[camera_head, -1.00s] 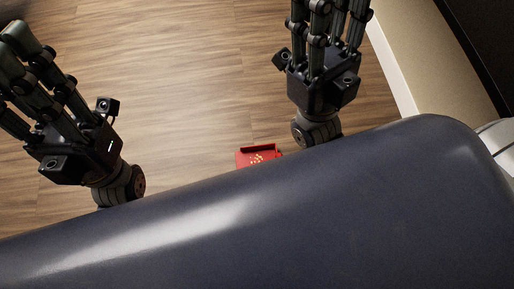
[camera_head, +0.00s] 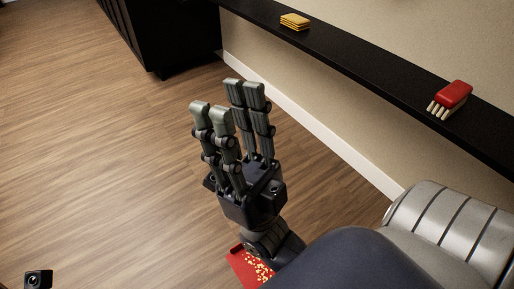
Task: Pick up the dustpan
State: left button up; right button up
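The red dustpan (camera_head: 246,268) lies low in the head view, with yellow crumbs on it. My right wrist and my dark body cover part of it, so its handle and full outline are hidden. My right gripper (camera_head: 227,98) points up the picture, away from the dustpan. Its finger pairs stand apart with nothing between them. Of my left arm only a small black block (camera_head: 38,279) shows at the lower left edge; the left fingers are out of the picture.
A black ledge (camera_head: 370,58) runs along the beige wall at the right. It bears a yellow stack (camera_head: 295,21) and a red brush with pale bristles (camera_head: 452,98). A black cabinet (camera_head: 165,35) stands at the top. The wood floor (camera_head: 90,150) at left is clear.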

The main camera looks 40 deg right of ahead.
aim_at(252, 272)
jog(key=i+j+z, duration=0.15)
jog(key=z, duration=0.25)
jog(key=i+j+z, duration=0.2)
jog(key=z, duration=0.25)
jog(key=i+j+z, duration=0.15)
jog(key=j+z, duration=0.25)
jog(key=i+j+z, duration=0.1)
jog(key=j+z, duration=0.15)
jog(key=z, duration=0.2)
jog(key=j+z, duration=0.65)
jog(key=z, duration=0.2)
